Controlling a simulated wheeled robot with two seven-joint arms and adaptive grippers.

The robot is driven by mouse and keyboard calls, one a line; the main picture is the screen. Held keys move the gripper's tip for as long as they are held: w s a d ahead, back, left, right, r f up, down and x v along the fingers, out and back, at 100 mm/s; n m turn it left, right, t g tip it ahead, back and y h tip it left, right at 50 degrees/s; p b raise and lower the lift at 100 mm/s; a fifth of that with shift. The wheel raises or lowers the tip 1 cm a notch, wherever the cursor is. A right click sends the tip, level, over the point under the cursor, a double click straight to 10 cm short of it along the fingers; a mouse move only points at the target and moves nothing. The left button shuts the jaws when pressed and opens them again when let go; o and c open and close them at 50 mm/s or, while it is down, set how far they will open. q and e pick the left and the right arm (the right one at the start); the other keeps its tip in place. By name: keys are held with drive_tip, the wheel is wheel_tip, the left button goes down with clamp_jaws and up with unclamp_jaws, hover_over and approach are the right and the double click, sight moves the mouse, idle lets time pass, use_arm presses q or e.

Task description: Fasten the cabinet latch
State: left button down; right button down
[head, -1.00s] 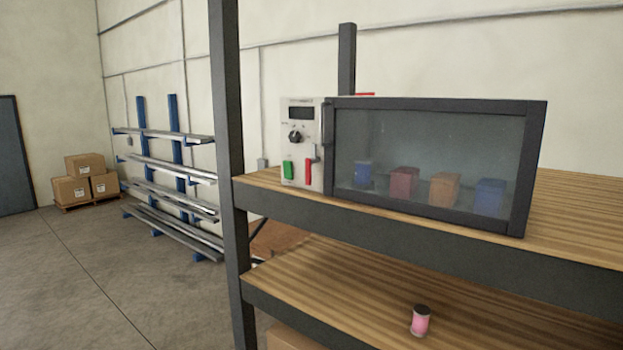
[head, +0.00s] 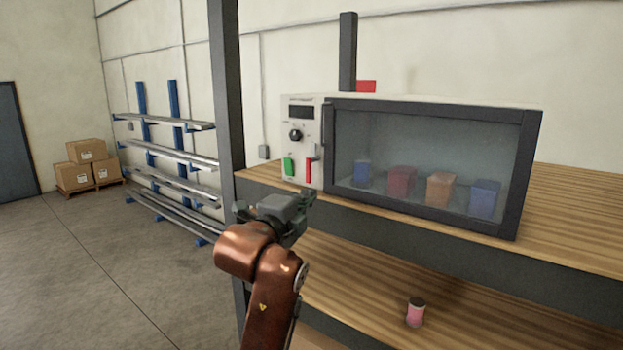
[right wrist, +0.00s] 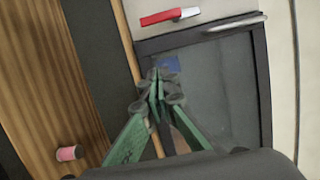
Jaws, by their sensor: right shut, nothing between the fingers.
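The cabinet (head: 430,106) is a pale box on the upper shelf with a dark-framed glass door (head: 518,175). The door looks shut. The latch (head: 308,171) is a red lever with a grey part above it, on the control panel left of the door. It also shows at the top of the right wrist view (right wrist: 160,17). My right gripper (head: 308,197) is shut and empty, in front of and below the latch, apart from it. Its green fingers meet in the right wrist view (right wrist: 157,86), in front of the door's edge. My left gripper is out of view.
The panel also has a black knob (head: 295,135) and a green switch (head: 289,166). A shelf post (head: 227,110) rises left of my right arm. A pink spool-like can (head: 415,313) stands on the lower shelf.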

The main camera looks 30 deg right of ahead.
sight(311, 181)
drive_tip(key=shift+w, duration=0.1)
drive_tip(key=w+d+p, duration=0.1)
drive_tip(key=w+d, duration=0.1)
drive_tip(key=w, duration=0.1)
drive_tip(key=w+d+p, duration=0.2)
drive_tip(key=w, duration=0.1)
drive_tip(key=w+d+p, duration=0.2)
drive_tip(key=w, duration=0.1)
drive_tip(key=shift+w+d, duration=0.15)
drive_tip(key=shift+w, duration=0.1)
drive_tip(key=shift+d, duration=0.15)
idle(0.4)
